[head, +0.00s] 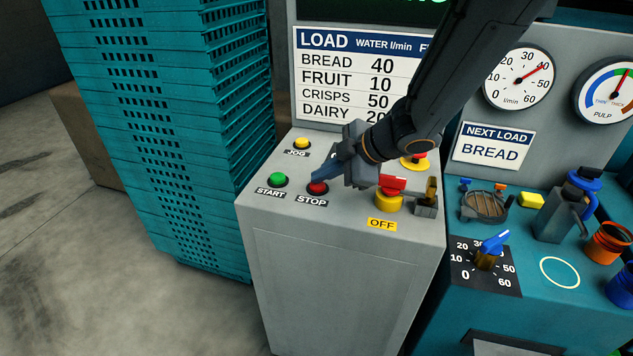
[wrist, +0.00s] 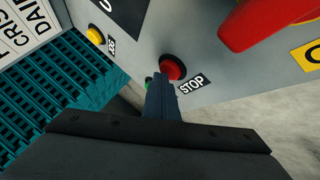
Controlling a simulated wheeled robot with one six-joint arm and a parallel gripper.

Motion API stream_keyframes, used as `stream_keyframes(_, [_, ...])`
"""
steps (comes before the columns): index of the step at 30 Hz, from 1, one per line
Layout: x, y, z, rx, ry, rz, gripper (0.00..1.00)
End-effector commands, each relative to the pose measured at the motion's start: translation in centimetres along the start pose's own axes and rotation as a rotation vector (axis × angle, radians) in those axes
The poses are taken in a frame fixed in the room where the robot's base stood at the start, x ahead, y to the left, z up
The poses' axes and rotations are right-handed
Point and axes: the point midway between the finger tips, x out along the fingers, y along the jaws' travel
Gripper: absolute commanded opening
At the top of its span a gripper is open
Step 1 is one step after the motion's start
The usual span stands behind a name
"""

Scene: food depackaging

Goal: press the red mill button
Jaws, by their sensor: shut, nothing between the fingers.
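The red button (head: 317,188) labelled STOP sits on top of the grey control box (head: 345,285). In the wrist view the red button (wrist: 172,67) shows just beyond my fingertips. My gripper (head: 320,180) is shut and empty, with its blue fingers pointing down at the red button. In the head view the tips overlap the button's upper edge. In the wrist view the shut fingers (wrist: 160,82) end at the button's near left side. I cannot tell whether they touch it.
A green START button (head: 278,180) and a yellow JOG button (head: 302,143) are close by on the left. A red switch handle (head: 392,184) on a yellow base stands to the right, above an OFF label. Stacked teal crates (head: 190,200) stand left of the box.

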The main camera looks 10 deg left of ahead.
Motion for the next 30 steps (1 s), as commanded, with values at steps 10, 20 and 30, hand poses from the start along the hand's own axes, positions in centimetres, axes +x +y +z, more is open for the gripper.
stream_keyframes(10, [-1.1, 0.7, -0.8, 0.0, 0.0, 0.0, 0.0])
stream_keyframes(20, [-1.1, 0.8, -0.7, 0.0, 0.0, 0.0, 0.0])
stream_keyframes(30, [-2.4, 1.7, -1.7, 0.0, 0.0, 0.0, 0.0])
